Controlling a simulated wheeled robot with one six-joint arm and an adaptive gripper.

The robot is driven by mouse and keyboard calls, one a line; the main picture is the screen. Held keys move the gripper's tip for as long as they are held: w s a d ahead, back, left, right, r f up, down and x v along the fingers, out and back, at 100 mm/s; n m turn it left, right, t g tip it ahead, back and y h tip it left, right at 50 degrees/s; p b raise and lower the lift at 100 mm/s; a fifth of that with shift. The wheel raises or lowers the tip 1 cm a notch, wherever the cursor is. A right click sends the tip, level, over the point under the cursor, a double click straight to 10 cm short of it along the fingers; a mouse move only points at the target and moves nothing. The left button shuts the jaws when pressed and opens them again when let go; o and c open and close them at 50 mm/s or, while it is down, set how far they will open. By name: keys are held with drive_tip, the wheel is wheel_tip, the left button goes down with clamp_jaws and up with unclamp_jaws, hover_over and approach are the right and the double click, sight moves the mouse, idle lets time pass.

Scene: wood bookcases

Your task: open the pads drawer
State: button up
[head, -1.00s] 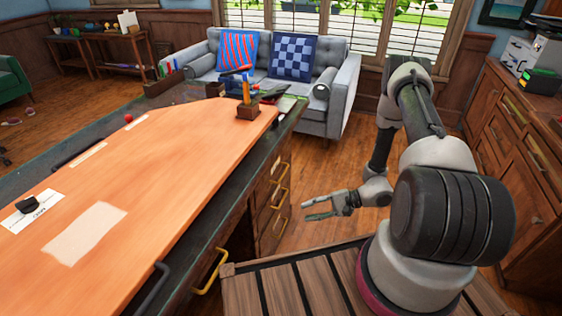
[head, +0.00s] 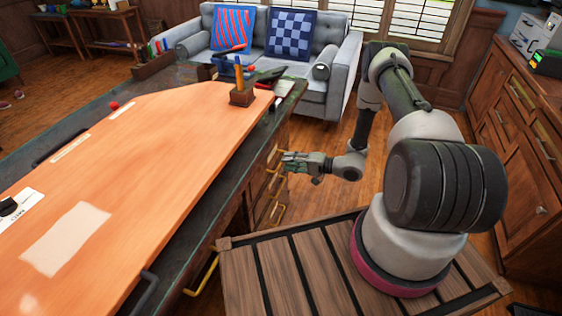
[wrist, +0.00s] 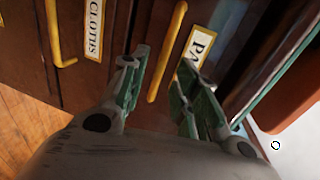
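The pads drawer (wrist: 222,18) bears a white label (wrist: 197,49) that reads "PA", its rest hidden by a finger. Its yellow bar handle (wrist: 166,52) appears between my two fingers in the wrist view. My gripper (wrist: 164,65) is open, with a gap on each side of the handle; I cannot tell whether the fingertips reach past the bar. In the head view my gripper (head: 288,160) is at the desk's drawer stack, close to the top yellow handle (head: 274,154). The drawer front looks closed.
The drawer labelled "CLOTHS" (wrist: 93,28), with its own yellow handle (wrist: 57,38), is beside the pads drawer. The desk top (head: 150,160) overhangs close to my gripper. A grey sofa (head: 330,95) stands behind. Wood floor (head: 325,130) is clear right of the drawers.

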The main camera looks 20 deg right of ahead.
drive_tip(key=shift+x, duration=2)
clamp_jaws()
